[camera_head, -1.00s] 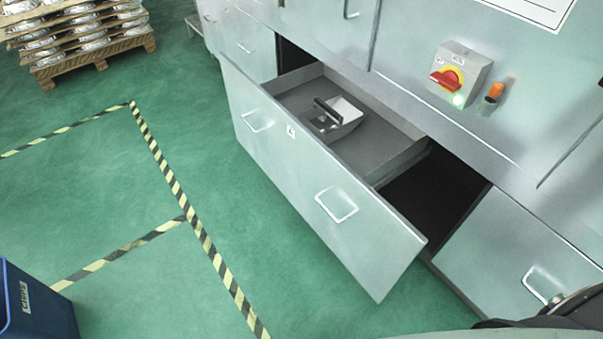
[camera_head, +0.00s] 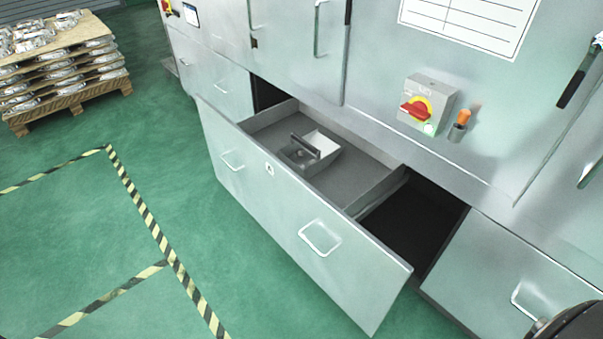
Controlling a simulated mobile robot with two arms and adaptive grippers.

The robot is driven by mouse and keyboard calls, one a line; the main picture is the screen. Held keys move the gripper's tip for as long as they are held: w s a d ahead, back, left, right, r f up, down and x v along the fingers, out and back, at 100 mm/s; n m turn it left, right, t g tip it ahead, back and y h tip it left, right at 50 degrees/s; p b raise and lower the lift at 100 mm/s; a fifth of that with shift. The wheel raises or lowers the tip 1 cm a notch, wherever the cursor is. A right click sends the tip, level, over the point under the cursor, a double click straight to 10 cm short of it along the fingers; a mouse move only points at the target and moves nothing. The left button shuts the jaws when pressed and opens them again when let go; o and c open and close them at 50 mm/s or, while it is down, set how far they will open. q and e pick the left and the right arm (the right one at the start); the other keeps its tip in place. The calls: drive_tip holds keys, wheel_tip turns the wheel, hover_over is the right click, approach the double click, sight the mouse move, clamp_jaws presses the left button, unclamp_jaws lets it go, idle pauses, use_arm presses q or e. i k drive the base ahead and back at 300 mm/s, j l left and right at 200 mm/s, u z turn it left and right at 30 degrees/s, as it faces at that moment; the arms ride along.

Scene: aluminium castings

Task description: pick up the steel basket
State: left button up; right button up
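A small grey metal basket (camera_head: 326,146) with a dark bar handle across it sits inside the open drawer (camera_head: 344,188), towards its left end. No other basket shows. The drawer is pulled out from the pale cabinet, and its floor around the basket is bare. Neither of my grippers is in view. A dark rounded part at the bottom right corner seems to be part of my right arm, and its gripper does not show.
The cabinet (camera_head: 385,130) carries a red and yellow rotary switch (camera_head: 416,110) and an orange lamp (camera_head: 463,118). A closed drawer (camera_head: 500,270) is at the right. A pallet stack of castings (camera_head: 63,72) stands back left. The green floor (camera_head: 80,230) with striped tape is clear.

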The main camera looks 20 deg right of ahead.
sight(315, 145)
drive_tip(key=z, duration=0.4)
drive_tip(key=i+j+z, duration=0.1)
drive_tip(key=z, duration=0.3)
drive_tip(key=i+z, duration=0.1)
drive_tip(key=z, duration=0.25)
drive_tip(key=i+j+z, duration=0.2)
drive_tip(key=j, duration=0.2)
drive_tip(key=i+j+z, duration=0.25)
drive_tip(key=j, duration=0.2)
drive_tip(key=j+z, duration=0.2)
drive_tip(key=j, duration=0.2)
drive_tip(key=i+j+z, duration=0.2)
drive_tip(key=j, duration=0.3)
drive_tip(key=j+z, duration=0.2)
drive_tip(key=j, duration=0.25)
